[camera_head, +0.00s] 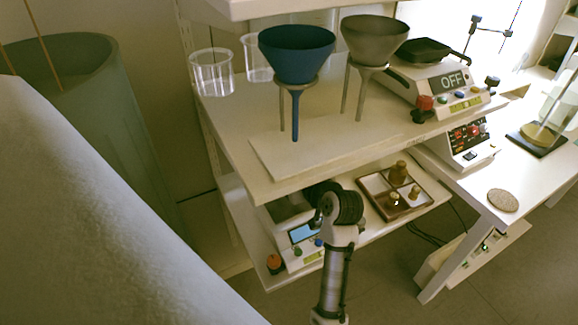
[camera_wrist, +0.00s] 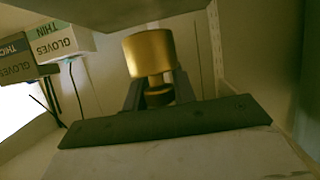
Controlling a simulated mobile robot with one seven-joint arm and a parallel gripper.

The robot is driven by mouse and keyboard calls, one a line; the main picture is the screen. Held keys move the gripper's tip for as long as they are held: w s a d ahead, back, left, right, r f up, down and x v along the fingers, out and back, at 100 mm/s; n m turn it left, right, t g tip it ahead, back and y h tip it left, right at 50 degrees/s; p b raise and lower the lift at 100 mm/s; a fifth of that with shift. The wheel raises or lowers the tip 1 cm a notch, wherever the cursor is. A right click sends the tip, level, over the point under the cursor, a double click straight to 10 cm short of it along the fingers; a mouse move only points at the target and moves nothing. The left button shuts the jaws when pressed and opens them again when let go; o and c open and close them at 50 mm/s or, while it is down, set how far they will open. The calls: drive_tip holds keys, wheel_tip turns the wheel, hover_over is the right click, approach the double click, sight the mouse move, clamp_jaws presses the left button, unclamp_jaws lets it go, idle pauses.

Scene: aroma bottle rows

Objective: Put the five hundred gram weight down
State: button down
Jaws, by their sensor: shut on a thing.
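In the wrist view a brass weight (camera_wrist: 149,55) shows its wide cylinder at the top of the picture and its narrow neck and knob below. My gripper (camera_wrist: 158,97) is shut on the knob end, with a dark finger on each side. In the head view my arm reaches in under the upper shelf, over the lower shelf (camera_head: 368,226). My fingertips and the held weight are hidden there. A balance (camera_head: 303,233) with a lit blue display stands on the lower shelf, beside my wrist and partly hidden.
A compartmented tray (camera_head: 408,213) with brass weights (camera_head: 400,173) lies right of my wrist. The upper shelf (camera_head: 237,138) hangs above, bearing blue (camera_head: 297,52) and grey (camera_head: 374,40) funnels. Glove boxes (camera_wrist: 58,42) show in the wrist view.

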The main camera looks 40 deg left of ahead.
drive_tip(key=a, duration=0.1)
drive_tip(key=w+a, duration=0.1)
drive_tip(key=shift+a, duration=0.4)
drive_tip(key=shift+f+p, duration=0.55)
drive_tip(key=shift+f, duration=1.15)
drive_tip(key=shift+f, duration=0.15)
drive_tip(key=c, duration=1.1)
unclamp_jaws()
drive_tip(key=shift+c, duration=0.2)
